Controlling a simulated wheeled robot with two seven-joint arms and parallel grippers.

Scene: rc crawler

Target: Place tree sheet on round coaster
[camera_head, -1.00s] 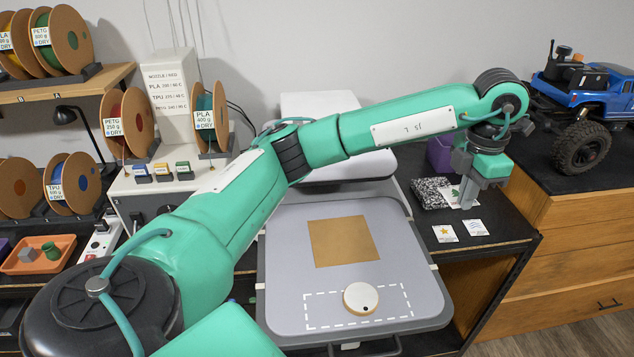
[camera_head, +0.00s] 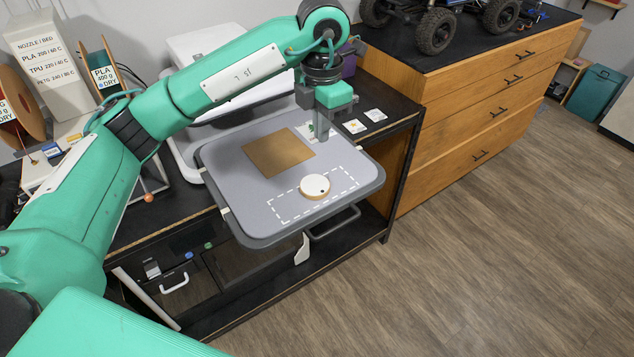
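The tree sheet (camera_head: 311,130) is a small white card with a green tree print, partly hidden by the fingers of my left gripper (camera_head: 321,128). The gripper points down and looks shut on the sheet, at the tray's back right edge. Nothing lies on the coaster. My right gripper is not in view.
A tan square (camera_head: 278,152) lies on the tray behind the coaster. A star sheet (camera_head: 355,127) and a wavy-line sheet (camera_head: 375,115) lie on the black tabletop to the right. A wooden drawer unit (camera_head: 470,100) stands at the right, with a blue crawler on top.

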